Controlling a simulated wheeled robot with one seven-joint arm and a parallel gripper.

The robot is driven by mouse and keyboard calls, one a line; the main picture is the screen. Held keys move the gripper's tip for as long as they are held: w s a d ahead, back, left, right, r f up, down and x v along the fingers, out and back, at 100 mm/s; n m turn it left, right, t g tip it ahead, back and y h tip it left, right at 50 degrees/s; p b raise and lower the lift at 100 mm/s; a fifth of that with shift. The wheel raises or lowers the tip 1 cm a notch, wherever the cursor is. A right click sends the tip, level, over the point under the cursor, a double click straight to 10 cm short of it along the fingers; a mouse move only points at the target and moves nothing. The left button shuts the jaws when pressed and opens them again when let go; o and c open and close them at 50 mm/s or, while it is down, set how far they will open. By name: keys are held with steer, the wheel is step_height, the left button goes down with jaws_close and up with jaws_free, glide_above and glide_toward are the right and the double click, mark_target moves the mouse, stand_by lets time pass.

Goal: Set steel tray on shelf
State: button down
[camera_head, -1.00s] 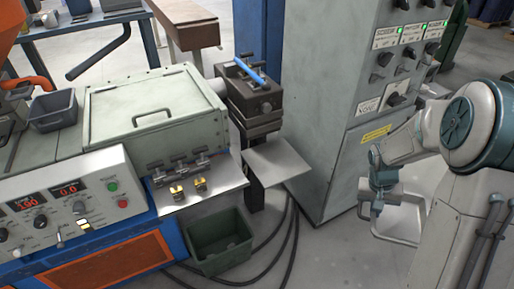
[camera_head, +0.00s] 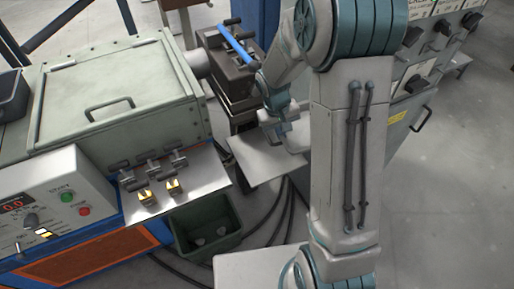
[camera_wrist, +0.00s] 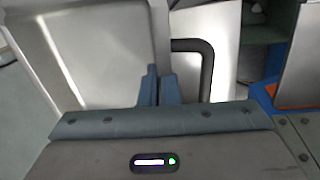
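The steel tray, pale and shallow with a raised rim, fills the upper left of the wrist view (camera_wrist: 100,45). My gripper (camera_wrist: 158,90) has its fingers close together at the tray's near right edge and appears shut on its rim. In the head view my gripper (camera_head: 279,124) is above the back right part of the small flat shelf (camera_head: 256,168). My arm hides most of the tray there, and I cannot tell whether it touches the shelf.
A dark block with a blue-handled tool (camera_head: 238,42) stands just behind the shelf. A steel plate with two yellow pieces (camera_head: 205,180) is at the left, above a green bin (camera_head: 208,232). A grey control cabinet (camera_head: 410,110) is at the right. Cables lie on the floor.

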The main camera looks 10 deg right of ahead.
steer(key=s+a+f+n+t+y+b, duration=0.1)
steer(key=s+f+n+b, duration=0.1)
steer(key=s+n+b, duration=0.6)
steer(key=s+a+f+n+y+b, duration=0.1)
steer(key=s+n+y+b, duration=0.15)
steer(key=n, duration=0.85)
steer(key=b, duration=0.2)
glide_above(274, 162)
steer(key=shift+n+h, duration=0.3)
steer(key=shift+h, duration=0.15)
steer(key=f, duration=0.7)
steer(key=shift+s+d+f, duration=0.1)
steer(key=shift+s+f, duration=0.05)
steer(key=shift+s, duration=0.15)
steer(key=shift+f, duration=1.95)
steer(key=shift+f+b, duration=0.15)
steer(key=shift+b, duration=0.25)
steer(key=c, duration=2)
jaws_free()
steer(key=o, duration=0.3)
